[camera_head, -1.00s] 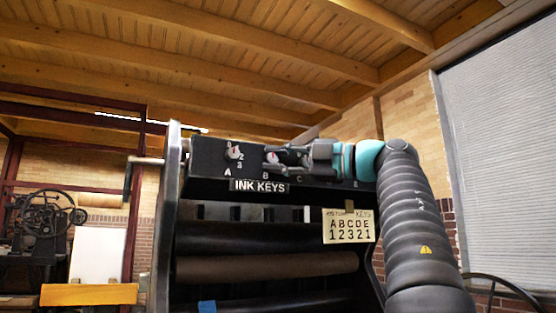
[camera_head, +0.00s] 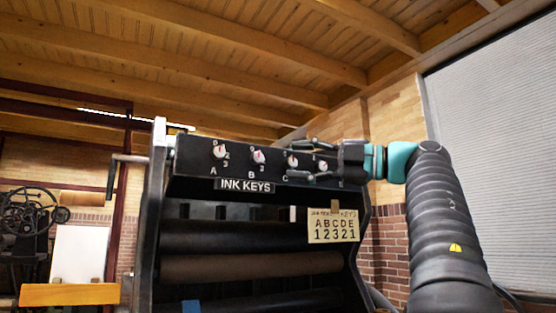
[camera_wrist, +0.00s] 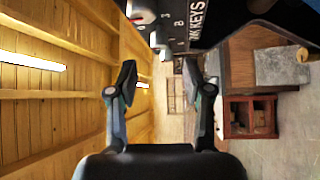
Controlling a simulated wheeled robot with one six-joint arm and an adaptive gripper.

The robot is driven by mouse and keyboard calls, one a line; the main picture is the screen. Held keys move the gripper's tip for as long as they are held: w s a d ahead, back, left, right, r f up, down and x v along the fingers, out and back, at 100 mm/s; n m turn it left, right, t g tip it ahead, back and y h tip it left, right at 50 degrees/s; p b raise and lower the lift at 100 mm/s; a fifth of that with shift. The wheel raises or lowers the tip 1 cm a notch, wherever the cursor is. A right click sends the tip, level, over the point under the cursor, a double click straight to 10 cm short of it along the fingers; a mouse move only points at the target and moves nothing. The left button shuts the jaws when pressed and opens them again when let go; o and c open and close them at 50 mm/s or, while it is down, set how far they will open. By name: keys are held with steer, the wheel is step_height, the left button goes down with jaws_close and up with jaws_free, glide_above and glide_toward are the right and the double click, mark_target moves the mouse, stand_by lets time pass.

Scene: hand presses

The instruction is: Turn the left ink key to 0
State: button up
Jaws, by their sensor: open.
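The left ink key, marked A (camera_head: 219,152), is a white round knob with a red mark at the left end of the black ink key panel (camera_head: 190,180). Its red mark appears near the top of the knob; the exact number is too small to tell. In the wrist view, knob A (camera_wrist: 157,38) shows at the top, beyond a nearer knob (camera_wrist: 140,12). My gripper (camera_head: 303,160) is open and empty at the panel's right part, near keys C and D, well right of key A. Its fingers (camera_wrist: 160,80) are spread apart in the wrist view.
Key B (camera_head: 258,156) and key C (camera_head: 292,161) lie between key A and my gripper. A card (camera_head: 333,226) reads ABCDE over 12321. A crank handle (camera_head: 112,180) stands left of the press. The space before key A looks clear.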

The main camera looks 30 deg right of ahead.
steer(key=shift+v, duration=2.05)
